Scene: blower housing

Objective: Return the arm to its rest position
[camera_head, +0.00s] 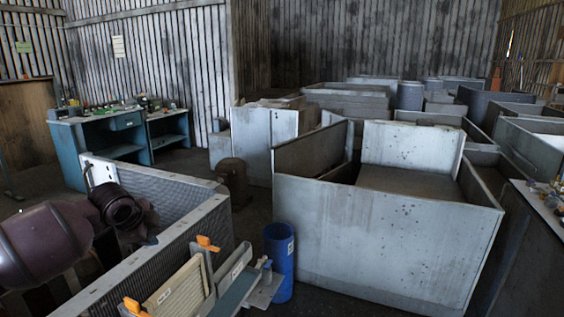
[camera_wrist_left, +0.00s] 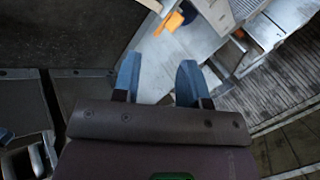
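My left gripper (camera_wrist_left: 158,68) shows in the left wrist view with its two blue fingers apart. Nothing shows between them but a pale grey surface some way off. In the head view my purple left arm comes in from the lower left, and its dark wrist part is over the bin with ribbed walls (camera_head: 175,258). The fingers are hard to make out there. My right arm and gripper are in neither view.
Panels with orange handles (camera_head: 207,243) stand at the bin's front right; orange also shows in the wrist view (camera_wrist_left: 174,21). A blue barrel (camera_head: 279,260) stands beside them. A large grey metal bin (camera_head: 375,235) fills the middle. Blue workbenches (camera_head: 100,150) stand behind left.

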